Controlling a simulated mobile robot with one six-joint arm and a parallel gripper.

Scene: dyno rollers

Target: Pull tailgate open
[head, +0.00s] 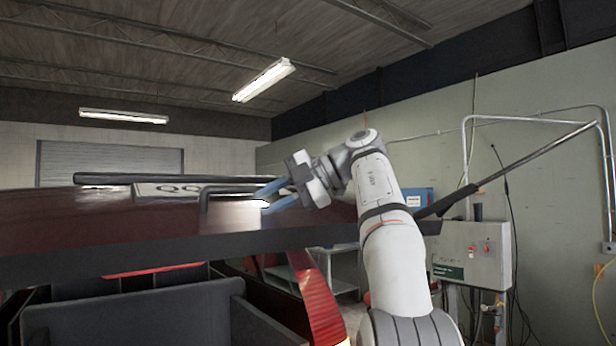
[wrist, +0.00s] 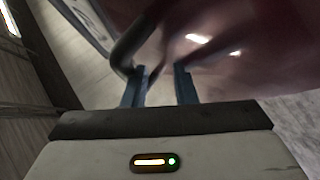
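The dark red tailgate (head: 100,222) is raised and lies nearly level across the left of the head view, above the open rear of the vehicle. It carries a licence plate (head: 165,189) and a black bar-shaped handle (head: 204,205). My gripper (head: 268,198) is at the right part of the tailgate, just right of the handle. Its two blue fingers are apart. In the wrist view, the curved dark handle (wrist: 128,48) comes down close to the left finger of my gripper (wrist: 160,78). I cannot tell whether they touch. Nothing is clearly held between the fingers.
A black strut (head: 450,201) slants up to the right beyond my arm. A red tail light (head: 318,300) and the dark cargo opening (head: 135,310) are below the tailgate. A grey control box (head: 470,255) stands by the right wall.

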